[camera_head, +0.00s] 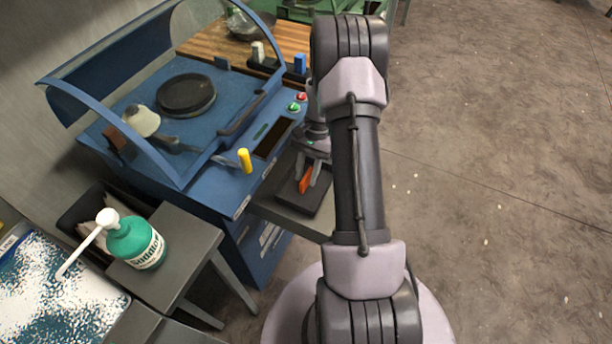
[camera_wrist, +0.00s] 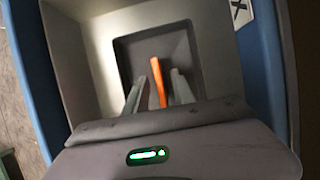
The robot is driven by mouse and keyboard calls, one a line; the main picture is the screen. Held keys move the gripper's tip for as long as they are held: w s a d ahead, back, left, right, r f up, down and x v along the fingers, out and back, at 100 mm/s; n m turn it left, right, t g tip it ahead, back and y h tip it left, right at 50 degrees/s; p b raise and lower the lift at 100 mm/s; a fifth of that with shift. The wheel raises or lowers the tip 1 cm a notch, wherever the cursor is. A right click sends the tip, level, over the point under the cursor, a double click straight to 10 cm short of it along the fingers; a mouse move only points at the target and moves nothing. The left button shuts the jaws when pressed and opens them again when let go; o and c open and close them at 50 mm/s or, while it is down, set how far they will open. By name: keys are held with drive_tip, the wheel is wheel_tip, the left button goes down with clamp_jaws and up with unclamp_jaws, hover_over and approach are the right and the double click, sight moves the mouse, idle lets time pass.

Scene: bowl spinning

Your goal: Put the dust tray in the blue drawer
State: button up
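The dust tray (camera_head: 318,196) is a dark, shallow square tray with an upright orange handle (camera_head: 306,181). It lies in or on a grey drawer-like part (camera_head: 283,216) sticking out from the front of the blue machine. In the wrist view the tray (camera_wrist: 180,45) is framed by the lighter grey walls of that part (camera_wrist: 85,50), with blue edges outside. My gripper (camera_head: 307,172) points down over the tray, a finger on each side of the handle (camera_wrist: 158,82). The fingers (camera_wrist: 156,92) look apart, with a gap beside the handle.
The blue machine (camera_head: 215,190) has a raised curved cover, a round dark plate (camera_head: 186,95) and a yellow-handled lever (camera_head: 245,160). A green bottle (camera_head: 136,242) stands on a grey table at the left. The floor at the right is open, with small pale specks.

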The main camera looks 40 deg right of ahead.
drive_tip(key=p+v, duration=0.4)
drive_tip(key=v, duration=0.7)
drive_tip(key=a+r+n+t+h, duration=0.2)
drive_tip(key=a+r+n, duration=0.2)
drive_tip(key=a+r, duration=1.3)
drive_tip(key=s+a+r+n+t, duration=0.2)
drive_tip(key=s+a+r, duration=0.2)
drive_tip(key=s+a, duration=0.3)
drive_tip(key=s+a+r+n+t, duration=0.3)
drive_tip(key=s+a+r, duration=0.1)
drive_tip(key=s+a, duration=0.3)
drive_tip(key=shift+s+r, duration=0.4)
drive_tip(key=shift+s, duration=0.4)
